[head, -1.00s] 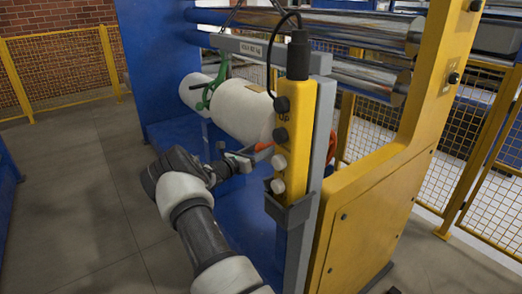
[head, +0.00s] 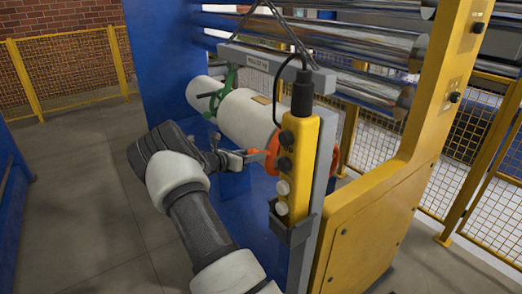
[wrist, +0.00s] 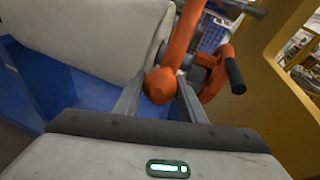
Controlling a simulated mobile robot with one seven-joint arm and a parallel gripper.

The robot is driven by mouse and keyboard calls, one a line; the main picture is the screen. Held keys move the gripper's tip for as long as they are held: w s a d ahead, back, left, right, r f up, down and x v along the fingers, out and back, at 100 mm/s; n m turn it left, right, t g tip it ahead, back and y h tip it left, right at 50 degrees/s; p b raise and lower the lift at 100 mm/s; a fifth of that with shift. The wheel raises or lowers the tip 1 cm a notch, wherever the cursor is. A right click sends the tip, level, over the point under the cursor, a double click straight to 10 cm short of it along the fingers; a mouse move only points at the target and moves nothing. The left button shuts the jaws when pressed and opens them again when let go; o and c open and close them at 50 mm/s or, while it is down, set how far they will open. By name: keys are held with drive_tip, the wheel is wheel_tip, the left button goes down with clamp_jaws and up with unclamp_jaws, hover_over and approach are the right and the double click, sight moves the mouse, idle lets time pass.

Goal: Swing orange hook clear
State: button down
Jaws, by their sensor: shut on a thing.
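The orange hook (head: 272,154) is at the near end of the white film roll (head: 243,117), partly hidden behind the yellow pendant. My gripper (head: 248,156) reaches it from the left. In the wrist view, the orange hook (wrist: 177,52) comes down between the fingers of my gripper (wrist: 160,95), which is shut on its rounded lower end. An orange ring-shaped part with a dark handle (wrist: 233,76) is just to the right. The green hook (head: 224,92) is around the roll's far part.
The grey lifting beam (head: 262,62) hangs above the roll on cables. The yellow button pendant (head: 299,150) stands close right of my gripper. Steel rollers (head: 365,85) and a yellow machine frame (head: 375,225) are on the right. Floor at the left (head: 75,190) is clear.

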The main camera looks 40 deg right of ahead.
drive_tip(key=a+r+y+p, duration=0.2)
drive_tip(key=a+r+p, duration=0.1)
drive_tip(key=r+p, duration=0.2)
drive_tip(key=shift+w+a+r, duration=0.25)
drive_tip(key=shift+w+r, duration=0.05)
drive_tip(key=shift+r, duration=0.1)
drive_tip(key=c, duration=1.2)
unclamp_jaws()
drive_tip(key=shift+a+r, duration=0.1)
drive_tip(key=shift+a, duration=0.05)
drive_tip(key=shift+o, duration=0.2)
drive_tip(key=v, duration=1.7)
drive_tip(key=shift+s+r+b, duration=0.25)
drive_tip(key=shift+r+b, duration=0.1)
drive_tip(key=shift+b, duration=0.1)
